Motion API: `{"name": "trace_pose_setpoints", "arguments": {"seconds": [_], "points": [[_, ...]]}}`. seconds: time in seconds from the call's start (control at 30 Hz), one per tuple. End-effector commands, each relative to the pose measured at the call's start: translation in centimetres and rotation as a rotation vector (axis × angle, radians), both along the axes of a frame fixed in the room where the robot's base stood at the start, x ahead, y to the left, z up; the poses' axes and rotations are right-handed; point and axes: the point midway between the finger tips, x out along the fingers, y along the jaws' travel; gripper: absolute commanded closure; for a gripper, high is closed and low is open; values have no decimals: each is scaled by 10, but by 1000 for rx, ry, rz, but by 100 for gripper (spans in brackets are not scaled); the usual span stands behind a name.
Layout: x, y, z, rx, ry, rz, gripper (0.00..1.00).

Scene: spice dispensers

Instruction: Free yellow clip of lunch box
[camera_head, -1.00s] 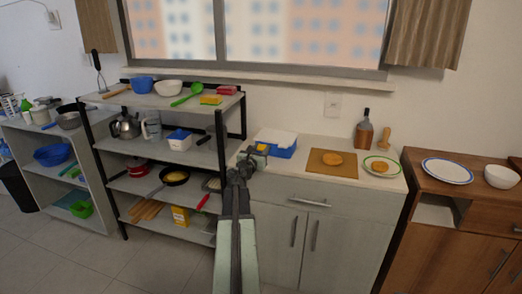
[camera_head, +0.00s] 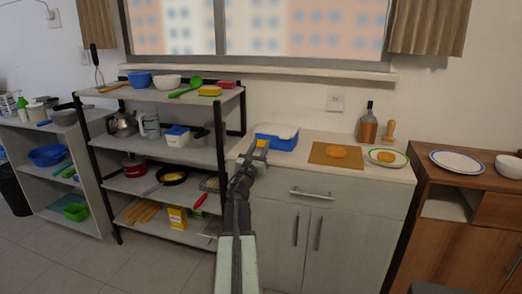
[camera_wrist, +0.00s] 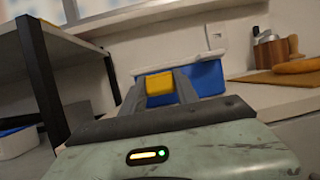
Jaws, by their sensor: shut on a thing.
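The lunch box (camera_head: 277,142) is blue with a white lid and stands on the left part of the light counter. In the wrist view, the blue wall of the lunch box (camera_wrist: 208,78) is straight ahead, under the pale lid edge (camera_wrist: 190,62). The yellow clip (camera_wrist: 160,84) is at the box's near side, between my two fingers. My gripper (camera_head: 258,150) is shut on the clip. The fingers hide part of the box wall behind them.
An open shelf rack (camera_head: 168,100) with pans and bowls stands close on the left of my arm.

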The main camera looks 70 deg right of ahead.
Motion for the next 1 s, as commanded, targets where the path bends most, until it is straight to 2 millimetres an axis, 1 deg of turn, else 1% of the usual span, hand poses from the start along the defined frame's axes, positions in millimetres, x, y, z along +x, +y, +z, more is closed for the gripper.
{"name": "trace_pose_setpoints", "arguments": {"seconds": [0.13, 0.17, 0.2, 0.23, 0.53, 0.63, 0.77, 0.9, 1.0], "points": [[1, 0, 1, 1, -1, 1, 100], [1, 0, 1, 1, -1, 1, 58], [1, 0, 1, 1, -1, 1, 47], [1, 0, 1, 1, -1, 1, 42], [1, 1, 0, 1, 0, 1, 42], [0, 6, -3, 2, 0, 1, 42], [0, 23, -11, 2, 0, 1, 42], [0, 51, -23, 1, 0, 2, 42], [0, 67, -29, 2, -1, 1, 42]]}}
